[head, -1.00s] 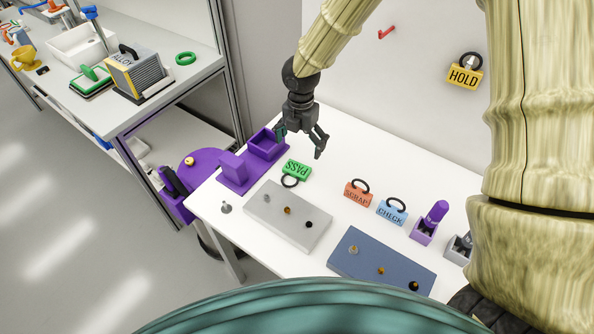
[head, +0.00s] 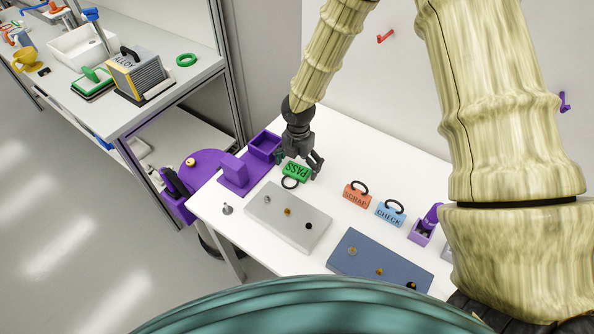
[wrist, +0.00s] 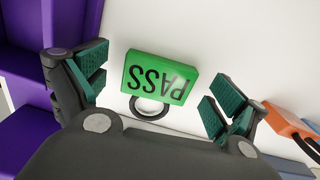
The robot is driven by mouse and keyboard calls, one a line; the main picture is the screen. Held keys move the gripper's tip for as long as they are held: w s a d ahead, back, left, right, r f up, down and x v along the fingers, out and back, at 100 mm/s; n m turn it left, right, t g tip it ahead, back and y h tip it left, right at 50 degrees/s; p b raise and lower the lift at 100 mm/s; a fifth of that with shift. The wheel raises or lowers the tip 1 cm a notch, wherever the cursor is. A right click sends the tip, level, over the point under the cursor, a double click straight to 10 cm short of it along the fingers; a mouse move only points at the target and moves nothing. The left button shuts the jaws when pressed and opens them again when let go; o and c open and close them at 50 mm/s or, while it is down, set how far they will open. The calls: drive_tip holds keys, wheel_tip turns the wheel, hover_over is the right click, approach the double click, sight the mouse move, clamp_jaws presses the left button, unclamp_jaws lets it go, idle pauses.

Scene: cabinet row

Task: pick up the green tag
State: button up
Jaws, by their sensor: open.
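The green tag (head: 296,172), marked PASS and with a dark ring, lies on the white table. In the wrist view the green tag (wrist: 158,77) appears upside down between my open fingers, with its ring towards the palm. My gripper (head: 300,167) is open and empty, just above the tag in the head view. In the wrist view my gripper (wrist: 155,88) has one finger on each side of the tag, with a gap on both sides. I cannot tell how high the fingertips are above the table.
An orange SCRAP tag (head: 356,196) and a blue CHECK tag (head: 390,212) lie to the right. A purple two-part holder (head: 236,180) stands close on the left. A grey plate (head: 275,228) and a blue plate (head: 358,268) with pegs are nearer me.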

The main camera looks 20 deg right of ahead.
sight(298, 168)
drive_tip(key=shift+f, duration=0.2)
drive_tip(key=shift+c, duration=0.4)
drive_tip(key=c, duration=0.9)
drive_tip(key=shift+r, duration=0.1)
drive_tip(key=shift+c, duration=0.2)
wheel_tip(298, 168, up, 10)
drive_tip(key=b, duration=0.1)
